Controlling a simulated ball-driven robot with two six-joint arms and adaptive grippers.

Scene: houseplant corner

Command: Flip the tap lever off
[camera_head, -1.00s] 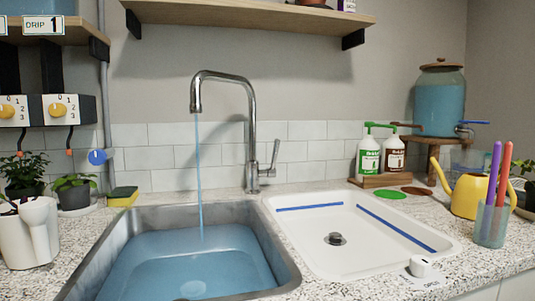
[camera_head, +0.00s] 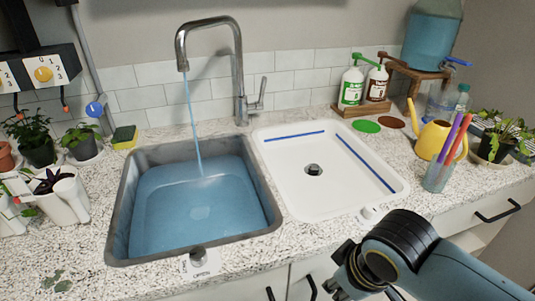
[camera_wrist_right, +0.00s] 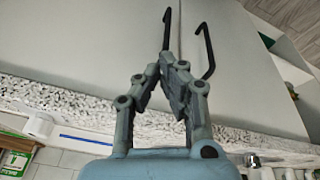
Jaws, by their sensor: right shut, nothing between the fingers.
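The chrome tap (camera_head: 239,75) stands behind the sink, and a stream of water (camera_head: 192,120) runs from its spout. The tap lever (camera_head: 258,95) is on the right side of the tap body and points upward, leaning slightly right. The sink (camera_head: 200,200) holds blue water. My right gripper (camera_head: 338,272) is low at the front, beside the counter's front edge and well apart from the lever. In the right wrist view its fingers (camera_wrist_right: 168,62) are together with nothing between them. The lever is not clearly seen there. My left gripper is not in view.
A white drainer basin (camera_head: 297,195) lies right of the sink. A yellow watering can (camera_head: 433,138), a cup with pens (camera_head: 437,176), and two pump bottles (camera_head: 352,86) stand to the right. Potted plants (camera_head: 82,141) are at left. Cabinet handles (camera_head: 497,211) project below the counter.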

